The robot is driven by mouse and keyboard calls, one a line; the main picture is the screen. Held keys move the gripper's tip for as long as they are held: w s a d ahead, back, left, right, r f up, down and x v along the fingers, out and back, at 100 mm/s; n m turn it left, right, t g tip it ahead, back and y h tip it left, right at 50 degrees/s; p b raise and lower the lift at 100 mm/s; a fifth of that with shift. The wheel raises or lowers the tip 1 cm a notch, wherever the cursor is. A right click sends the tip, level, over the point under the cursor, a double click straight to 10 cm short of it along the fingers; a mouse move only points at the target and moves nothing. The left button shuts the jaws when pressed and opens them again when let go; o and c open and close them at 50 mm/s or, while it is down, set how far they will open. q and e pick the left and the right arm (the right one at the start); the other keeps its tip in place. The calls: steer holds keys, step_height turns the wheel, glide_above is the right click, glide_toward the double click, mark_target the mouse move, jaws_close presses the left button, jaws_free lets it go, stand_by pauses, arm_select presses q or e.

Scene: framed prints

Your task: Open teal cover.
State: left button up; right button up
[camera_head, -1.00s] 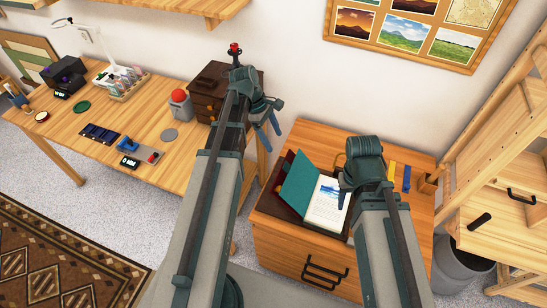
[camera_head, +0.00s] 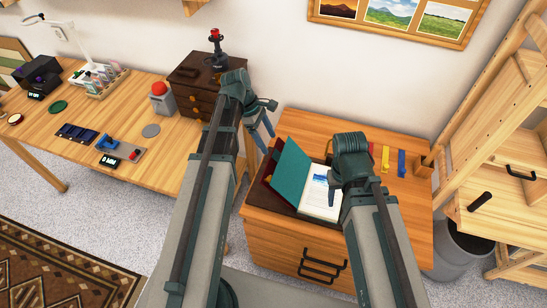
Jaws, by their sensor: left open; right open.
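The teal cover (camera_head: 291,174) belongs to a book lying on a dark tray on the small wooden cabinet. The cover stands tilted up to the left, apart from the white printed page (camera_head: 316,198), which shows a blue picture. My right gripper (camera_head: 332,192) is over the right part of the page, its fingers pointing down; the arm hides part of the book's right side. It is open, and I see nothing held in it. My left gripper (camera_head: 262,136) is open and empty, left of the cabinet and apart from the cover.
The wooden cabinet (camera_head: 390,217) has a black drawer handle. Yellow and blue strips (camera_head: 401,163) lie at its back right. The long workbench (camera_head: 180,148) at left holds a dark drawer box (camera_head: 190,84) and several small items. A grey bin (camera_head: 460,250) stands at right.

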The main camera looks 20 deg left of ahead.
mark_target(275, 153)
arm_select(q)
steer(key=b+x, duration=0.4)
steer(key=x, duration=0.2)
steer(key=shift+f+b, duration=0.1)
steer(key=shift+b, duration=0.25)
jaws_close()
stand_by(1.1)
